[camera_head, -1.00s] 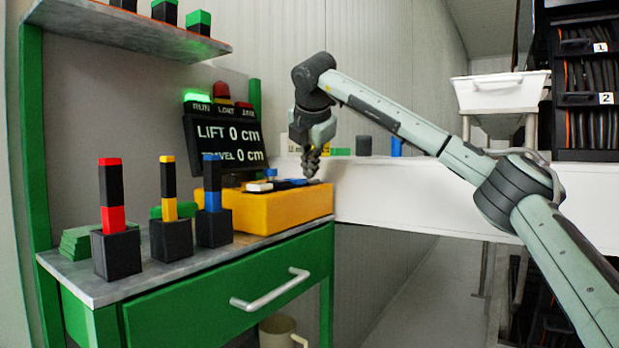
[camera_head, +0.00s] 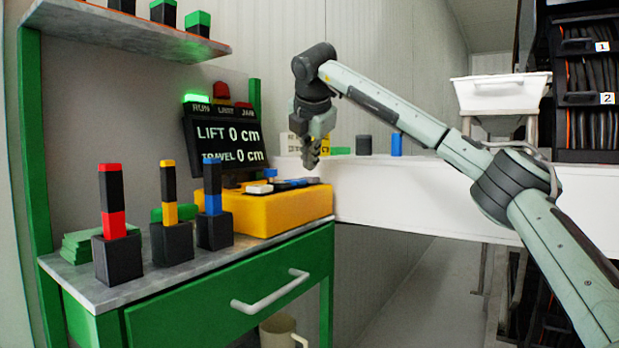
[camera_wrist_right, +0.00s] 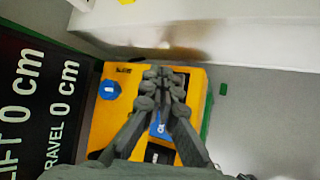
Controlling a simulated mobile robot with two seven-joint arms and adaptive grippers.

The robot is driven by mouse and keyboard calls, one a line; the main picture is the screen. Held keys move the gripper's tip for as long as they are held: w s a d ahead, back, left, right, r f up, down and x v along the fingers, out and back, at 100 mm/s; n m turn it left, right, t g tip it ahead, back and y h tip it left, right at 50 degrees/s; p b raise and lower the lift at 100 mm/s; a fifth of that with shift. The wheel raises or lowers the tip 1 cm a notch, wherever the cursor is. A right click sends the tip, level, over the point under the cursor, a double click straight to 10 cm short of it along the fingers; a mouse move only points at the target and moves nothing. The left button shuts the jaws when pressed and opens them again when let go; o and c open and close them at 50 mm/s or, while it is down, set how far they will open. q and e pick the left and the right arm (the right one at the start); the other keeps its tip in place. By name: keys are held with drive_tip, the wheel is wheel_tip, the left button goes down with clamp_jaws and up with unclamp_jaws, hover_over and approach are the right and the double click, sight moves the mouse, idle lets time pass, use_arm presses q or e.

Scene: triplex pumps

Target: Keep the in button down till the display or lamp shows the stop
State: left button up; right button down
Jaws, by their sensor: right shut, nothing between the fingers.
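The yellow control box (camera_head: 275,212) stands at the right end of the bench, with several small buttons on its top. In the right wrist view, a blue key with a white mark (camera_wrist_right: 159,126) shows below my fingers, partly hidden; I cannot read which button it is. The display (camera_head: 226,143) reads LIFT 0 cm and TRAVEL 0 cm. My left gripper is out of view.
Black holders with red, yellow and blue sticks (camera_head: 113,255) stand on the bench's left. A blue knob (camera_wrist_right: 109,90) rises from the box. A white ledge (camera_head: 420,190) lies behind. A shelf (camera_head: 130,25) hangs above left.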

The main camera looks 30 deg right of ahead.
sight(310, 178)
drive_tip(key=shift+r+p, duration=1.8)
drive_tip(key=shift+r, duration=0.75)
drive_tip(key=shift+f, duration=0.1)
